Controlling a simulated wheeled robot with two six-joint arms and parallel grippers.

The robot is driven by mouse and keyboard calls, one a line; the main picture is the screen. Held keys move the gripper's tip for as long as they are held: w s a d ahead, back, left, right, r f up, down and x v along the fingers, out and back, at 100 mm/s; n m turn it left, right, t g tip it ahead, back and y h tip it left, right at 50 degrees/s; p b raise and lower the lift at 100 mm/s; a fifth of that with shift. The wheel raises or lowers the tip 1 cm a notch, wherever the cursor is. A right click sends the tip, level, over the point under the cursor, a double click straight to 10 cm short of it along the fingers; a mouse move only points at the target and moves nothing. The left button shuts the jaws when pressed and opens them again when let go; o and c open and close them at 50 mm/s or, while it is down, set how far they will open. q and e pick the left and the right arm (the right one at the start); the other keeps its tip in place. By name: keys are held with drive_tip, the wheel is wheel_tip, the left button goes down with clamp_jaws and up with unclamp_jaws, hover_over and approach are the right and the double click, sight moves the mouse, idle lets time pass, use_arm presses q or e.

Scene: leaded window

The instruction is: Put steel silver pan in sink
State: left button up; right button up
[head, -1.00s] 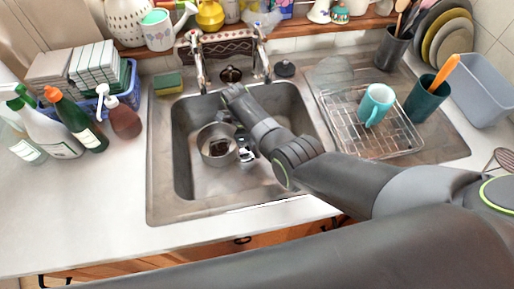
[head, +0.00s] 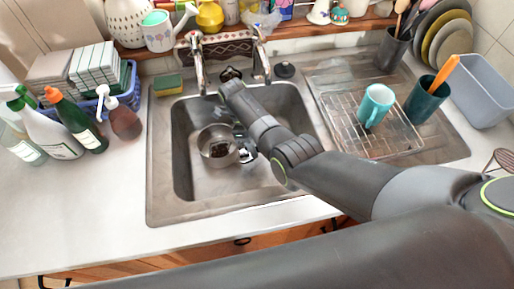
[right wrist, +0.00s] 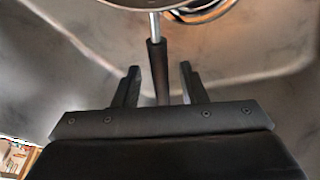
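The steel silver pan (head: 207,146) sits inside the sink (head: 183,178), in its left half. In the right wrist view the pan's rim (right wrist: 157,5) shows at the top edge, with its dark handle (right wrist: 155,58) pointing toward my gripper. My right gripper (head: 247,152) is down in the sink at the right side of the pan. In the right wrist view my right gripper (right wrist: 158,75) is open, with the handle between its two fingers and a gap on each side. My left gripper is not in view.
A faucet (head: 199,66) stands behind the sink. A wire rack (head: 345,118) with a teal mug (head: 376,105) is on the right drainboard. Bottles (head: 78,118) and a blue basket (head: 132,90) stand at left. The front left counter (head: 75,210) is clear.

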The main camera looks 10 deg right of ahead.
drive_tip(key=v, duration=0.5)
drive_tip(key=shift+w+a+r+b, duration=0.15)
drive_tip(key=shift+r+b, duration=0.15)
drive_tip(key=shift+b, duration=0.1)
